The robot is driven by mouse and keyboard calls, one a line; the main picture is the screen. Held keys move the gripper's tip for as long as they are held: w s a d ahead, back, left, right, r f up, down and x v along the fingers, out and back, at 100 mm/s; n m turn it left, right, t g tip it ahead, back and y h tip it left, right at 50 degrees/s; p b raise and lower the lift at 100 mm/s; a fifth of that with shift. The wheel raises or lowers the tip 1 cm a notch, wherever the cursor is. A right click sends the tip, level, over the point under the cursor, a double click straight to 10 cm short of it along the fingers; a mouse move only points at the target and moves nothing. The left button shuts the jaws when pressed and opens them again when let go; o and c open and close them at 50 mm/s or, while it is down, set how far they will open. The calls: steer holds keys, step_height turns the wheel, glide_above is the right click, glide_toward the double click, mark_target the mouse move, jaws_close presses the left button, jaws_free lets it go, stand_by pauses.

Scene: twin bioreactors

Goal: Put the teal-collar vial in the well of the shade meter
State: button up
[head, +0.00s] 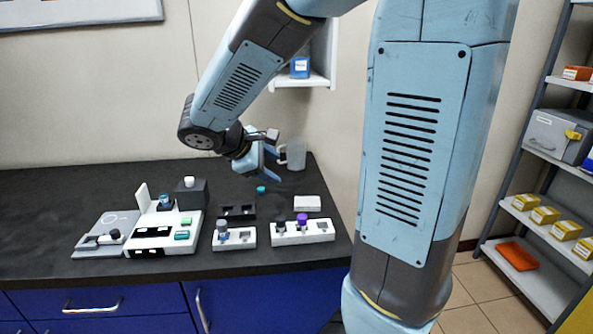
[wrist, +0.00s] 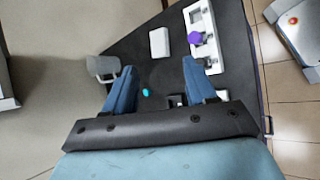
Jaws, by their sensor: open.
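A small teal piece (head: 261,190) is on the dark counter below my gripper (head: 274,166). It also shows in the wrist view (wrist: 146,92), between my fingers but farther off; I cannot tell if it is a loose cap or part of a vial. My gripper (wrist: 160,67) is open and empty above the counter. A vial with a blue-teal top (head: 165,202) stands at the white twin-window unit (head: 183,219) on the left. A flat grey device (head: 88,252) with a dark knob lies beside that unit. I cannot tell which of these is the shade meter.
A white rack (head: 320,236) holds a purple-topped vial (head: 302,219) and a dark one. A smaller white block (head: 247,241) holds a grey-topped vial (head: 222,229). A black holder (head: 237,211), a white box (head: 307,203) and a clear jug (head: 296,155) stand near my gripper.

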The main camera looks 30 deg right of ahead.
steer(key=s+r+m+t+y, duration=0.1)
steer(key=s+r+m+y, duration=0.2)
steer(key=s, duration=0.5)
steer(key=s+a+r+m+t+y, duration=0.1)
steer(key=s+r+m+t+y, duration=0.1)
steer(key=s+m+y, duration=0.3)
steer(key=s+r+m, duration=0.1)
steer(key=s+m, duration=0.2)
steer(key=shift+s+a+r+y, duration=0.25)
steer(key=shift+a+r+y, duration=0.05)
steer(key=shift+r+y, duration=0.1)
steer(key=shift+c, duration=0.2)
